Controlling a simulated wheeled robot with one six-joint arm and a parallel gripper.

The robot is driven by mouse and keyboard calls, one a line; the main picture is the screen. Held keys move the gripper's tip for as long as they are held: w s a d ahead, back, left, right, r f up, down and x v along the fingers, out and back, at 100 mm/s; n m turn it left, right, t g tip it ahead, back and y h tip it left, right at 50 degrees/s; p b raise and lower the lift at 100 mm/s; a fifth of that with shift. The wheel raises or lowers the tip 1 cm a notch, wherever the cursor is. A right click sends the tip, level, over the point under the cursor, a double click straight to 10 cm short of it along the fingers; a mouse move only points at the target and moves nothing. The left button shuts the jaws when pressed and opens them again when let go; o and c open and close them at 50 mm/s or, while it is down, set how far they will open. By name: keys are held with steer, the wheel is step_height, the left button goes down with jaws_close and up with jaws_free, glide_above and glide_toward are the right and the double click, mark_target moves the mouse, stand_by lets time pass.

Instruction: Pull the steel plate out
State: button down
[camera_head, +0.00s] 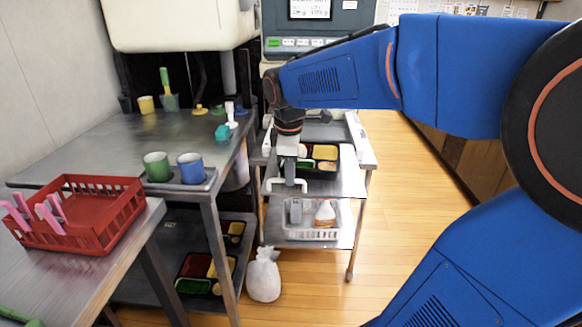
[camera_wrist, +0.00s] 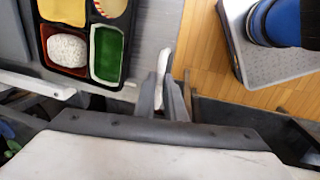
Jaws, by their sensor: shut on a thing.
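The steel plate (camera_head: 350,177) is a flat grey sheet on the cart in the middle of the head view. A dark bento tray (camera_head: 319,166) with coloured compartments lies on it. A white bar handle (camera_head: 299,185) is at the plate's near left edge. My gripper (camera_head: 289,178) points down there and is shut on the handle. In the wrist view the fingers (camera_wrist: 172,92) close around the handle (camera_wrist: 163,64), beside the plate (camera_wrist: 150,42). The tray (camera_wrist: 120,15) shows a white food piece and a green compartment. The fingers partly hide the handle.
Below the plate, a white basket (camera_head: 312,234) holds a grey box and a bottle. A white sack (camera_head: 263,277) stands on the floor beside the cart. A steel table (camera_head: 100,150) with cups and a red crate (camera_head: 112,237) are at left. Wooden floor (camera_head: 400,230) is open at right.

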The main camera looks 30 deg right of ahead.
steer(key=shift+s+a, duration=0.15)
steer(key=c, duration=1.8)
jaws_free()
steer(key=shift+r, duration=0.2)
steer(key=s+r, duration=0.1)
steer(key=r, duration=0.4)
steer(key=s+a+r, duration=0.1)
steer(key=r, duration=0.5)
steer(key=a+r, duration=0.1)
steer(key=r, duration=0.4)
steer(key=shift+s+r, duration=0.4)
